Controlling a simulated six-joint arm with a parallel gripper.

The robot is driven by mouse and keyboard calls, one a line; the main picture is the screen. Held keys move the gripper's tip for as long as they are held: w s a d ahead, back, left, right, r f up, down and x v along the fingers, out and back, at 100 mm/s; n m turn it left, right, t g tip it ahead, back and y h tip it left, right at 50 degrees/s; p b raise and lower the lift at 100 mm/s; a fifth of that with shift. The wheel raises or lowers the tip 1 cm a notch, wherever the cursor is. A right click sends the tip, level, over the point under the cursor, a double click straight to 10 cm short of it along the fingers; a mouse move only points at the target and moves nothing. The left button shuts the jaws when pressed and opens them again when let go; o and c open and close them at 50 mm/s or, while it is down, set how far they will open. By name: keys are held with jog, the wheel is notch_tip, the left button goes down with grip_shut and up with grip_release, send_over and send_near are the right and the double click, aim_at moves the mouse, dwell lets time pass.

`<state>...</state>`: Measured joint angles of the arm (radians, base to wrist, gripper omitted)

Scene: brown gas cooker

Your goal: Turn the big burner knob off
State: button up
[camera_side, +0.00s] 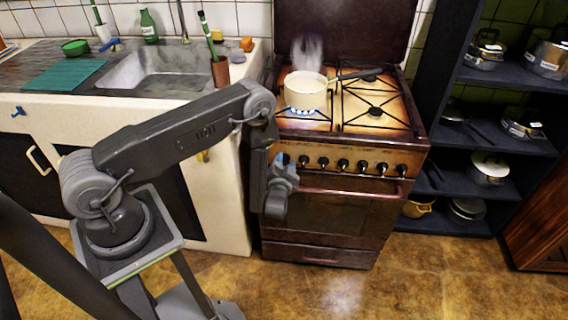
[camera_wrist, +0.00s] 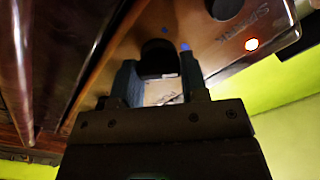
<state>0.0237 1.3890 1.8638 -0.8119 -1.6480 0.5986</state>
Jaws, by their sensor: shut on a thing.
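The brown gas cooker (camera_side: 350,200) has a row of dark knobs on its front panel. My gripper (camera_side: 287,168) is at the left end of this row. In the wrist view, a dark round knob (camera_wrist: 158,50) sits between the two fingers of my gripper (camera_wrist: 158,80), which are shut on it. In the side view my gripper hides this knob, and I cannot read its setting. Blue flame (camera_side: 302,112) burns under a cream pot (camera_side: 305,92) on the front left burner, and steam rises above the pot.
Another knob (camera_side: 304,161) is close to the right of my gripper. The red oven handle (camera_side: 350,193) runs below the knobs. A small light (camera_wrist: 251,44) glows on the panel in the wrist view. The sink counter (camera_side: 130,104) stands left, a dark shelf (camera_side: 500,135) right.

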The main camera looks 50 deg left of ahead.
jog(key=m, duration=0.5)
jog(key=shift+f+m, duration=0.1)
jog(key=shift+m, duration=2.4)
jog(key=o, duration=0.9)
jog(key=shift+d, duration=0.1)
jog(key=v, duration=1.3)
jog(key=shift+s+d, duration=0.25)
